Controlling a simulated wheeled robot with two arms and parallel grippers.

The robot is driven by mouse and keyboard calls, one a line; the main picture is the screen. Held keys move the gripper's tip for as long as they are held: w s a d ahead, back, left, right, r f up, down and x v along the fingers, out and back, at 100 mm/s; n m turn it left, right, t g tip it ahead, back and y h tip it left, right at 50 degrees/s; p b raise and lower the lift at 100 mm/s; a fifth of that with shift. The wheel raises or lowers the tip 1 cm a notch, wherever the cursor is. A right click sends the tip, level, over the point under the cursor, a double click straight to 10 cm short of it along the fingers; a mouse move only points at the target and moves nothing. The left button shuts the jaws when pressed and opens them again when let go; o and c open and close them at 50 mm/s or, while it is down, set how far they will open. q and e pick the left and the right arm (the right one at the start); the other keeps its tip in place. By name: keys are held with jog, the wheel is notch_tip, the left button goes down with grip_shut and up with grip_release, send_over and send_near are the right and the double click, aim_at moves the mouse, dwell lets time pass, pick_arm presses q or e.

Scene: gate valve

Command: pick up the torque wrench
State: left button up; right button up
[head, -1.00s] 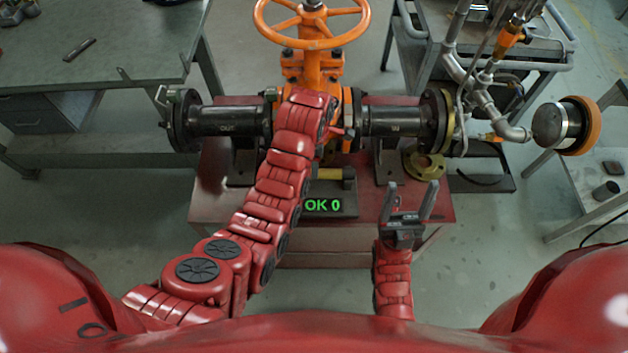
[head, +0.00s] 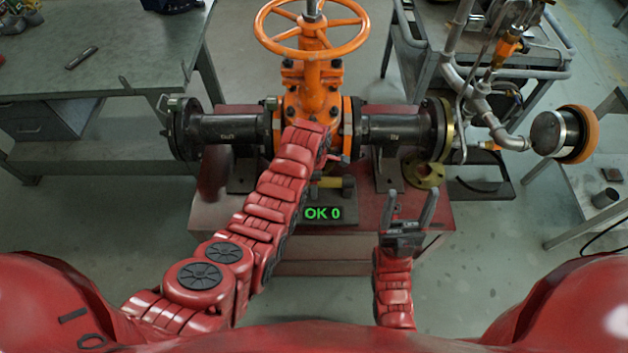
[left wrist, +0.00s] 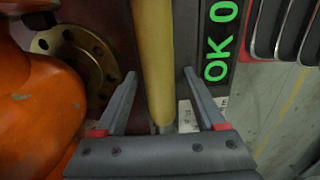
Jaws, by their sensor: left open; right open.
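The torque wrench shows as a yellow bar (head: 326,182) beside the "OK 0" display in the head view, partly hidden by my left arm. In the left wrist view its yellow length (left wrist: 154,50) runs from the top edge down between the fingers, with a thin metal part at its lower end. My left gripper (left wrist: 159,74) is open, with one finger on each side of the bar; I cannot tell whether either touches it. My right gripper (head: 408,212) is open and empty, to the right of the display.
The orange gate valve (head: 318,95) with its handwheel and black pipes stands behind the wrench. The "OK 0" display (head: 323,214) is close beside the left gripper. A brass flange (head: 425,174) lies at the right on the red stand (head: 437,212). A grey bench (head: 100,65) is at left.

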pick_arm(q)
grip_shut()
dwell(0.3)
dwell(1.1)
